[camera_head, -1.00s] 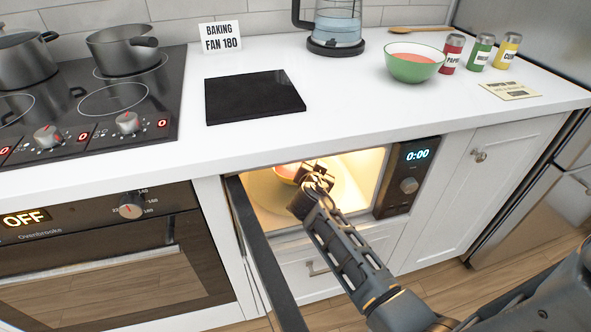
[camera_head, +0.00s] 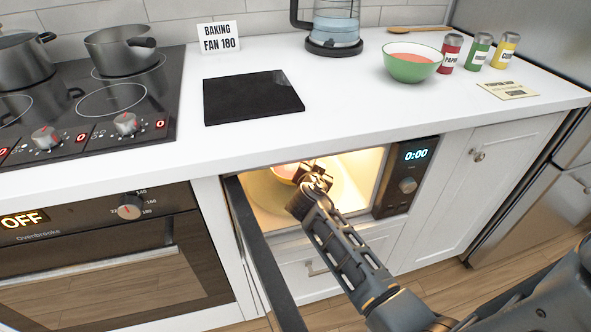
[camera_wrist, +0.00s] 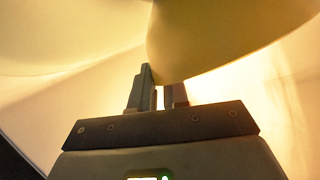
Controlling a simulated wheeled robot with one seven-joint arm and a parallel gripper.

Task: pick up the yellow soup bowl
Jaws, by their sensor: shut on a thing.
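The yellow soup bowl (camera_head: 282,173) is inside the lit, open microwave, with orange-red soup showing at its top. My arm reaches in through the opening, and my gripper (camera_head: 318,172) is at the bowl's right side. In the wrist view the bowl's smooth pale yellow wall (camera_wrist: 215,45) fills much of the upper part. There the two fingers of my gripper (camera_wrist: 162,92) are close together at the bowl's edge, shut on it. The fingertips are partly hidden, and I cannot tell whether the bowl touches the plate beneath.
The microwave door (camera_head: 262,255) stands open on the left of my arm. The control panel (camera_head: 405,180) is at the right of the opening, and the white counter (camera_head: 345,105) is above. A green bowl of soup (camera_head: 412,68) stands on the counter.

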